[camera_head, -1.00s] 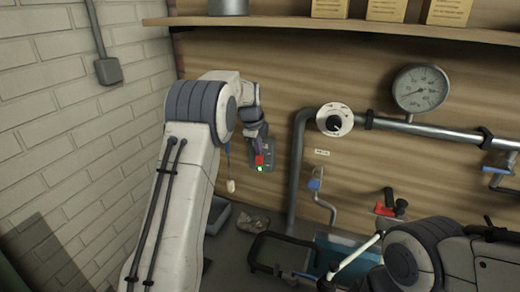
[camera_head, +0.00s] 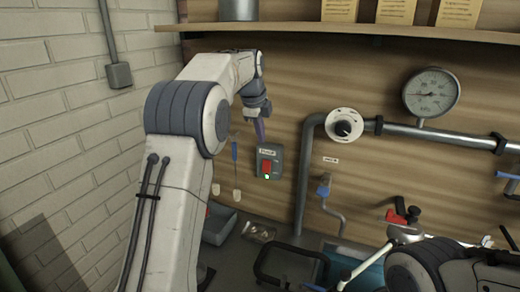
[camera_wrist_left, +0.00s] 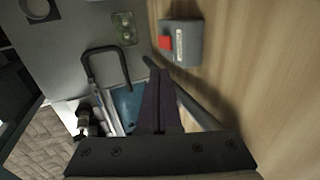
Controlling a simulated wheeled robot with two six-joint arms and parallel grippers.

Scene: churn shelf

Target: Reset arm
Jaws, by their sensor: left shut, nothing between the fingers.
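My left gripper (camera_head: 260,128) is just above a grey switch box (camera_head: 269,161) on the wooden wall, apart from it. The box has a red rocker switch, a green light and a small label. In the left wrist view the gripper's two dark purple fingers (camera_wrist_left: 160,100) are together with nothing between them. The switch box (camera_wrist_left: 181,44) shows beyond the fingertips in that view. My right arm shows at the lower right of the head view, but I cannot make out its gripper.
A shelf (camera_head: 300,31) with boxes and a grey pot runs above. Pipes, a white dial (camera_head: 344,125) and a pressure gauge (camera_head: 431,93) are on the wall to the right. A brick wall stands at left.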

